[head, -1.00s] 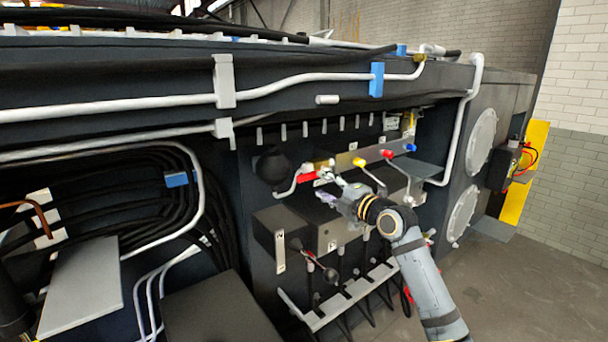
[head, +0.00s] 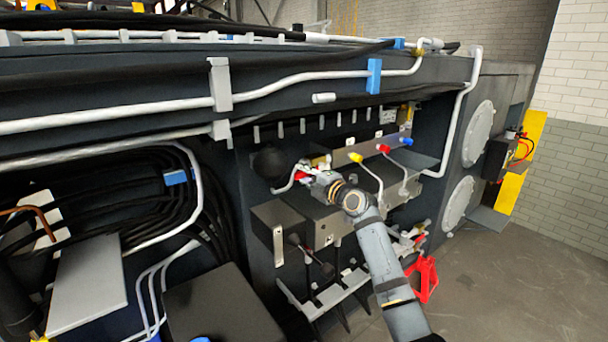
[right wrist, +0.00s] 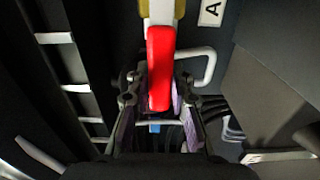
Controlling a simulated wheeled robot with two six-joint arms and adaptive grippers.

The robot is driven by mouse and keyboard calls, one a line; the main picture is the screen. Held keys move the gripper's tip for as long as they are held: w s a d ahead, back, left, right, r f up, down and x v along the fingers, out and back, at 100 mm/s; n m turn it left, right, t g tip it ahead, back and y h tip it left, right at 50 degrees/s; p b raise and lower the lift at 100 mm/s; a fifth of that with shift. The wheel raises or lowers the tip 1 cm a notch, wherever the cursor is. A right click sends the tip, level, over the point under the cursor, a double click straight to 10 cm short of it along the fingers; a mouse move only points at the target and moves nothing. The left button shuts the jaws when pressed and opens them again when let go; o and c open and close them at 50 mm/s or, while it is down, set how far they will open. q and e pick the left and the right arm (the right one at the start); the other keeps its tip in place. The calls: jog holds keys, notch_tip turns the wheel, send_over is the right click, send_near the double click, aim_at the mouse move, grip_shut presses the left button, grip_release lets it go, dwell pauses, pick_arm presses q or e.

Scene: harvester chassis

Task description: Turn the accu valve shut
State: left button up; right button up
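The accu valve has a brass body with a red lever, beside a black ball-shaped accumulator (head: 270,163). In the head view its red lever (head: 301,175) is partly covered by my right gripper (head: 312,178). In the right wrist view the red lever (right wrist: 160,68) points down the picture from the brass body. Its free end lies between the two fingers of my right gripper (right wrist: 160,103), with purple pads close on both sides. The fingers look open around the lever; whether either touches it is hard to tell. My left gripper is not in view.
Valves with yellow (head: 355,158), red (head: 384,148) and blue (head: 406,141) ends sit to the right on the same panel. A grey box (head: 283,225) juts out below the accu valve. A white pipe (head: 462,120) runs down at the right. A label A (right wrist: 210,12) is near the valve.

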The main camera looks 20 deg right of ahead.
grip_shut()
